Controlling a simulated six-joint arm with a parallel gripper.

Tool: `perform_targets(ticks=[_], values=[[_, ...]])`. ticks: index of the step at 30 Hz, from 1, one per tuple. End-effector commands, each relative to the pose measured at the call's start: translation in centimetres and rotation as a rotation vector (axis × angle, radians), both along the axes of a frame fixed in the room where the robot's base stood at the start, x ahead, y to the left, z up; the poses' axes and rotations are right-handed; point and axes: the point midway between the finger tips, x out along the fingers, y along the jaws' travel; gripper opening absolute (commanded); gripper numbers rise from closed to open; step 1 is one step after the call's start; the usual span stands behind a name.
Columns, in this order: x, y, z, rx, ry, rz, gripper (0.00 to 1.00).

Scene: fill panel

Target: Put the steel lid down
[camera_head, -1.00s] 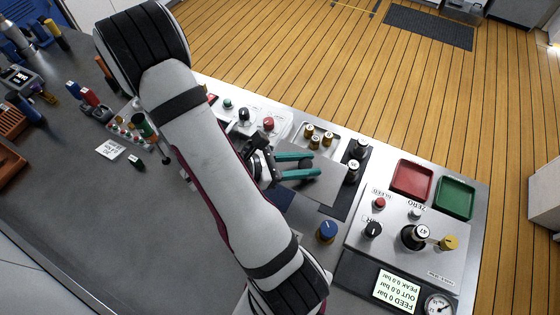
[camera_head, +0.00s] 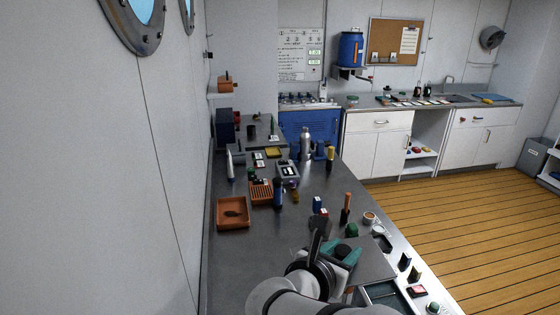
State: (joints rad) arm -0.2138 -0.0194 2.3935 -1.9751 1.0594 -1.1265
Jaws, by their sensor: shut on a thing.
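The steel lid (camera_head: 374,264) is a flat grey plate in the lower middle of the view. My gripper (camera_head: 346,254), with teal fingers, is shut on its left part. The lid is held roughly level over the bench, close to its right edge. Whether it touches anything beneath is hard to tell. My arm covers the bench at the bottom of the view, and the lid hides what is directly under it.
A shallow open recess (camera_head: 386,294) shows just below the lid. Black knobs (camera_head: 404,262) and a red-topped item (camera_head: 417,291) stand to its right. An orange tray (camera_head: 233,213) sits at the left. The grey bench (camera_head: 262,262) is clear between tray and gripper.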

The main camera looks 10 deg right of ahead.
Motion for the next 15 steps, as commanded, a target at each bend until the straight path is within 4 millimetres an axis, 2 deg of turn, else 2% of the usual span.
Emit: perform_targets(ticks=[1,3,7,11,13,15], values=[[0.8,2.0,2.5,0.005,-0.016,0.101,0.00],[1.5,4.7,5.5,0.005,-0.014,0.239,0.00],[1.9,8.2,9.5,0.005,-0.010,0.414,0.00],[1.8,9.6,10.9,0.004,-0.001,0.484,0.00],[2.1,9.7,10.3,0.001,0.004,0.479,0.00],[2.7,9.5,8.4,-0.001,0.012,0.442,0.00]])
